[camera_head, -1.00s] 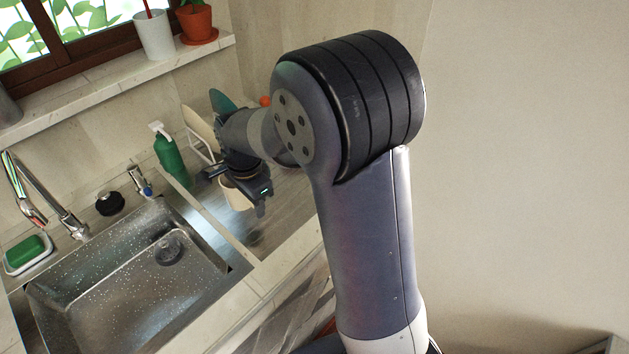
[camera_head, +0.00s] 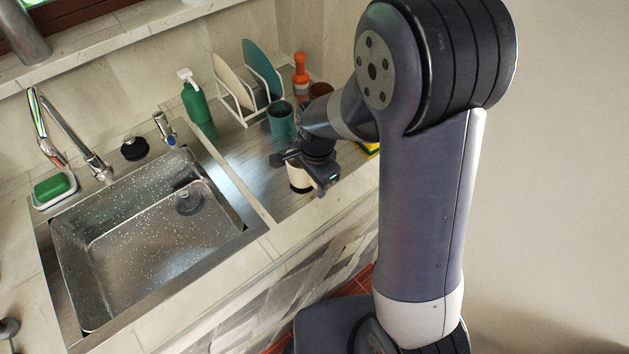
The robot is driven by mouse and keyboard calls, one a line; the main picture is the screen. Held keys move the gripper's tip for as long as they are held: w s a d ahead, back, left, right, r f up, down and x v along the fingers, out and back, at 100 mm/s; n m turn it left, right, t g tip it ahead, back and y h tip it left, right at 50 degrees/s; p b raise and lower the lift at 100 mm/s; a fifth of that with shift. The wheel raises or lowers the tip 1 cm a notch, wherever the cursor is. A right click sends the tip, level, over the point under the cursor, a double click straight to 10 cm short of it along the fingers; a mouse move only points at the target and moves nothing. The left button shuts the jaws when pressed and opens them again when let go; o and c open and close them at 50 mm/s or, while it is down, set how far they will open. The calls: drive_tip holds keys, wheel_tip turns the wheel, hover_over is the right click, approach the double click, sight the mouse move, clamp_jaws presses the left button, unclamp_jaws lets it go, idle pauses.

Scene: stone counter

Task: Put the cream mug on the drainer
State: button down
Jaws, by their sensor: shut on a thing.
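The cream mug (camera_head: 299,179) is in my gripper (camera_head: 308,171), above the front part of the metal drainer (camera_head: 245,155), right of the sink. The mug looks roughly upright, and its upper part is hidden by the gripper. My gripper is shut on it. I cannot tell whether the mug's base touches the drainer. My arm hides part of the drainer's right side.
A teal mug (camera_head: 281,122) stands behind my gripper. A white rack (camera_head: 234,104) with plates, a green bottle (camera_head: 196,103) and an orange-topped bottle (camera_head: 300,74) stand along the back. The sink (camera_head: 145,235) is left. The drainer's left part is clear.

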drive_tip(key=shift+f, duration=0.5)
drive_tip(key=shift+f, duration=0.1)
drive_tip(key=shift+f, duration=0.15)
drive_tip(key=c, duration=0.8)
unclamp_jaws()
drive_tip(key=shift+c, duration=0.2)
drive_tip(key=r, duration=1.2)
drive_tip(key=shift+s+d+r+b, duration=0.2)
drive_tip(key=shift+s+r+b, duration=0.1)
drive_tip(key=shift+b, duration=0.1)
